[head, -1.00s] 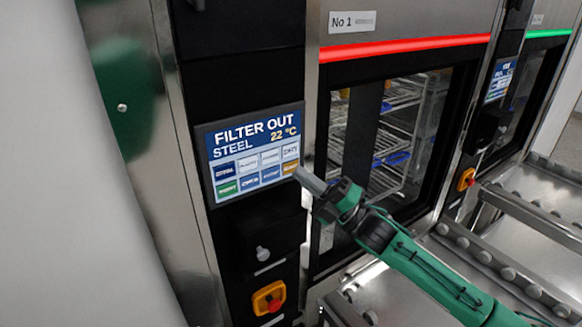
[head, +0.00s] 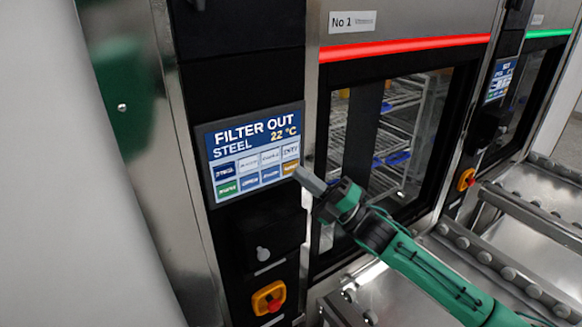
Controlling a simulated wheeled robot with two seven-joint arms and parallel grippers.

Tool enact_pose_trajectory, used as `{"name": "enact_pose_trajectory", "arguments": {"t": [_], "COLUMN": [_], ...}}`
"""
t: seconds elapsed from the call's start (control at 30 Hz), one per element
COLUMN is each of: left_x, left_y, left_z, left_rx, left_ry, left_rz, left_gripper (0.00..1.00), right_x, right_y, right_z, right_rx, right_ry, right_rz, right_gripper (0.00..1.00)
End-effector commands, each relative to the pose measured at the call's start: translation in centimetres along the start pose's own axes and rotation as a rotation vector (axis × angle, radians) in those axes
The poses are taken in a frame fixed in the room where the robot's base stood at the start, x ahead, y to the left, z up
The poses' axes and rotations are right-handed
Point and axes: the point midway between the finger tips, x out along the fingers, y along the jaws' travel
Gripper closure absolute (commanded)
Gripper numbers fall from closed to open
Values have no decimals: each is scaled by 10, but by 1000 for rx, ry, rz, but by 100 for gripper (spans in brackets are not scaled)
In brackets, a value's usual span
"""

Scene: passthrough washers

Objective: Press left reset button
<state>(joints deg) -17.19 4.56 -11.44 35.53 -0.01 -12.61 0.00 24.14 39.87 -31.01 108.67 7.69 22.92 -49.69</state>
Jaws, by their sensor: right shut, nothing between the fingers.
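The left washer's touch panel (head: 254,152) reads FILTER OUT, STEEL, 22 °C, with two rows of small buttons. An orange button (head: 291,168) sits at the right end of the lower row, and a green one (head: 227,188) at the left end. The small labels are too blurred to read surely. My right gripper (head: 300,174) is shut and empty, its tip at the panel's right edge beside the orange button, partly covering it. I cannot tell whether it touches. My left gripper is not in view.
A red emergency knob on a yellow base (head: 269,298) is below the panel. The washer door, No 1, has a red light bar (head: 404,47) and racks behind glass. A second washer with a green bar (head: 549,34) stands right. Roller conveyors (head: 487,260) lie in front.

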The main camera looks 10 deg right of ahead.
Motion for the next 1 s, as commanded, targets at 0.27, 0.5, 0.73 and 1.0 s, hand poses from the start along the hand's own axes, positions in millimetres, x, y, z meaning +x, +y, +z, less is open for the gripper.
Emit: {"name": "enact_pose_trajectory", "arguments": {"t": [0.27, 0.5, 0.73, 1.0], "left_x": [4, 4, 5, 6], "left_y": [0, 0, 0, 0], "left_z": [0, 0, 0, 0], "left_rx": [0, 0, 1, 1], "left_ry": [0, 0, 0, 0], "left_rz": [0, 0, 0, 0], "left_gripper": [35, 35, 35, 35], "right_x": [3, 6, 6, 8], "right_y": [-3, -4, -4, -6], "right_z": [2, 4, 4, 6], "right_rx": [-1, 1, 0, 0], "right_ry": [0, 0, 0, 0], "right_rz": [1, 1, 0, 0], "right_gripper": [100, 100, 100, 100]}}
